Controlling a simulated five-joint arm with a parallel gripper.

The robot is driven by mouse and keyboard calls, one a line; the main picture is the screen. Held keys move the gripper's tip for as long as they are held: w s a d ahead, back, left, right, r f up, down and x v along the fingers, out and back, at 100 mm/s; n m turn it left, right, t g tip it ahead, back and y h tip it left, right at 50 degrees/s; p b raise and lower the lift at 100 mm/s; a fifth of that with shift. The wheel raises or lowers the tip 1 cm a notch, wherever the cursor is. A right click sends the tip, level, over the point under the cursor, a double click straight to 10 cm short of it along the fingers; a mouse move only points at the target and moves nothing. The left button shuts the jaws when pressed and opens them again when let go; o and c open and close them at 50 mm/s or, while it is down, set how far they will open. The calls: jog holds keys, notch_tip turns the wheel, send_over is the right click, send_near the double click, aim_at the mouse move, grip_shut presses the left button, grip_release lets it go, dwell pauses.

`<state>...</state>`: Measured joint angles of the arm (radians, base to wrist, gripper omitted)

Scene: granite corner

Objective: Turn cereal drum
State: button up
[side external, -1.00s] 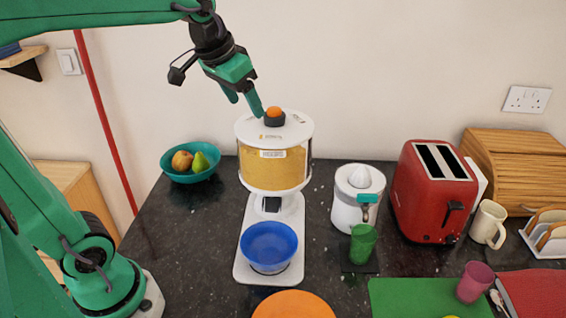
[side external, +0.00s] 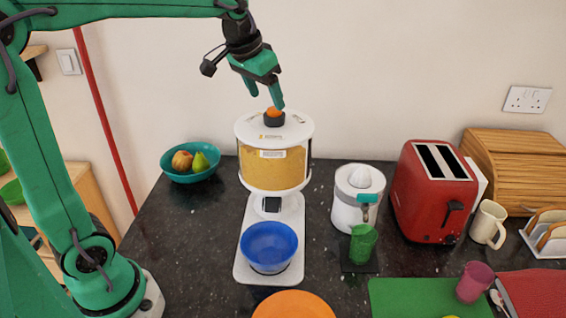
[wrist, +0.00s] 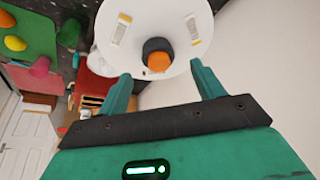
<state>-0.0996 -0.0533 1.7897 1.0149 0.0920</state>
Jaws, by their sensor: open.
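The cereal drum (side external: 272,165) is a clear cylinder of yellow cereal with a white lid, on a white stand. An orange knob (side external: 273,112) on a dark collar sits at the middle of the lid; it also shows in the wrist view (wrist: 158,62). A blue bowl (side external: 268,246) stands on the stand's base under the drum. My gripper (side external: 268,100) is open and empty just above the knob. In the wrist view the knob lies ahead, between the lines of the two fingers (wrist: 162,80). I cannot tell whether either finger touches it.
A teal fruit bowl (side external: 178,174) stands at the left. A white juicer (side external: 347,212) with a green cup (side external: 362,245) and a red toaster (side external: 428,200) stand at the right. An orange plate (side external: 293,305) lies in front.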

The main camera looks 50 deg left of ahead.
aim_at(271, 109)
jog(key=shift+x, duration=2.8)
jog(key=shift+d, duration=0.15)
jog(key=c, duration=1.4)
